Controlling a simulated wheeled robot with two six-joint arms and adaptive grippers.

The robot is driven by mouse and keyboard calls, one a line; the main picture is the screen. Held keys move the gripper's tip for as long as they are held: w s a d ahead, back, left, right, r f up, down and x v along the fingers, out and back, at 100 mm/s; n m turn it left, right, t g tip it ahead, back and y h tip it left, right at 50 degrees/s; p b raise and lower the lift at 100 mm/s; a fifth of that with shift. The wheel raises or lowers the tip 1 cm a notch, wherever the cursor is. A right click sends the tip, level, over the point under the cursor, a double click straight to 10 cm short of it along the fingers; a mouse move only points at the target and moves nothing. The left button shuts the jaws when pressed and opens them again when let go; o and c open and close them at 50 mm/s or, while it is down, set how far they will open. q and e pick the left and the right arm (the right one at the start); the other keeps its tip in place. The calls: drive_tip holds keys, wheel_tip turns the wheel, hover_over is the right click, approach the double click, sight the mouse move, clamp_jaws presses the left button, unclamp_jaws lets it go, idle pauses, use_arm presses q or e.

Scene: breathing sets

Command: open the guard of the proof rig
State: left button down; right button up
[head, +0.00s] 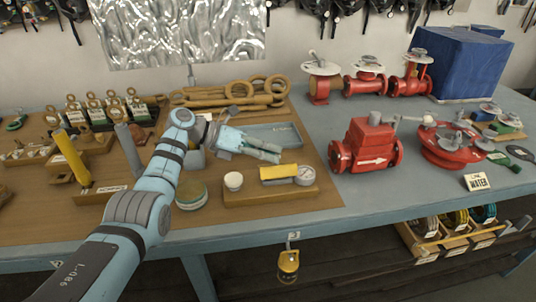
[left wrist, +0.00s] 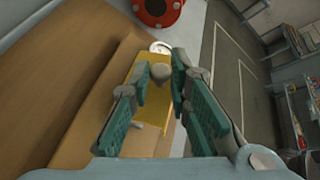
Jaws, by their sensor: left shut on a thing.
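The proof rig is a low wooden block (head: 250,197) with a yellow guard (head: 280,171) along its top and a round white gauge (head: 305,176) at its right end. In the left wrist view the yellow guard (left wrist: 150,143) lies below the fingers, with the gauge (left wrist: 160,47) beyond it. My left gripper (head: 276,153) reaches over the rig's back edge. In the wrist view its teal fingers are shut on a rounded grey knob (left wrist: 160,73) over the guard. The guard looks down along the block. My right gripper is not in view.
A red valve (head: 367,148) stands to the right. The brown mat in front is narrow but clear.

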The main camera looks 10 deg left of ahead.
use_arm(q)
drive_tip(key=c, duration=1.5)
unclamp_jaws()
drive_tip(key=v, duration=0.7)
drive_tip(key=shift+s+a+r, duration=0.1)
drive_tip(key=shift+a+r, duration=0.05)
drive_tip(key=shift+a, duration=0.1)
